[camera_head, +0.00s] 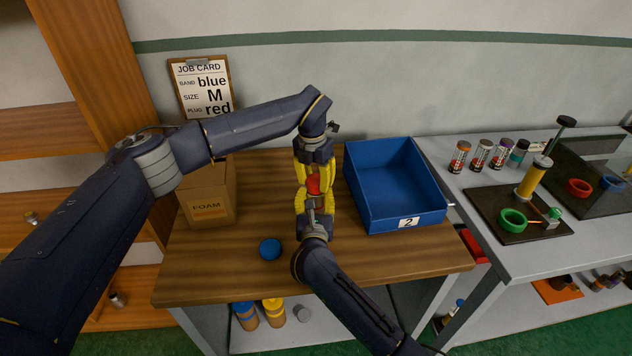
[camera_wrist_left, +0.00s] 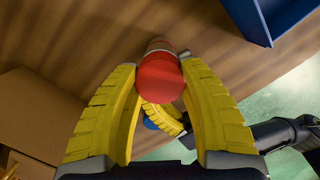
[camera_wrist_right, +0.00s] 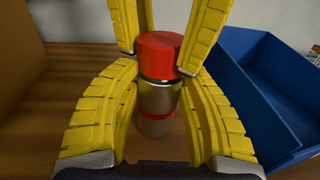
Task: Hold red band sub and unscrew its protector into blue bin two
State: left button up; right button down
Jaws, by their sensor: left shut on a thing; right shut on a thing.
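The red band sub (camera_wrist_right: 157,96) is a metal cylinder with a red band, standing roughly upright in the right wrist view. Its red protector (camera_wrist_right: 158,54) sits on its top end and also shows in the left wrist view (camera_wrist_left: 160,77) and the head view (camera_head: 313,185). My left gripper (camera_head: 314,178) comes from above and is shut on the protector. My right gripper (camera_head: 314,203) comes from the near side and is shut around the sub's body. Whether the protector's thread is loose cannot be told. Blue bin two (camera_head: 408,222) stands right of the grippers, and its visible inside looks empty.
A blue cap (camera_head: 270,248) lies on the wooden table (camera_head: 220,272) at front left. A job card (camera_head: 203,88) leans on the wall. A grey side bench (camera_head: 530,262) with fixtures and several small cylinders is at right.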

aim_at(317, 178)
pick_arm(q)
jog(key=shift+r, duration=0.65)
pick_arm(e)
jog(key=shift+d+f, duration=0.15)
jog(key=shift+f, duration=0.1)
pick_arm(q)
jog(key=shift+r, duration=0.25)
jog(key=shift+r, duration=1.9)
pick_arm(e)
jog(key=c, duration=0.7)
grip_release()
jog(key=shift+s, duration=0.1)
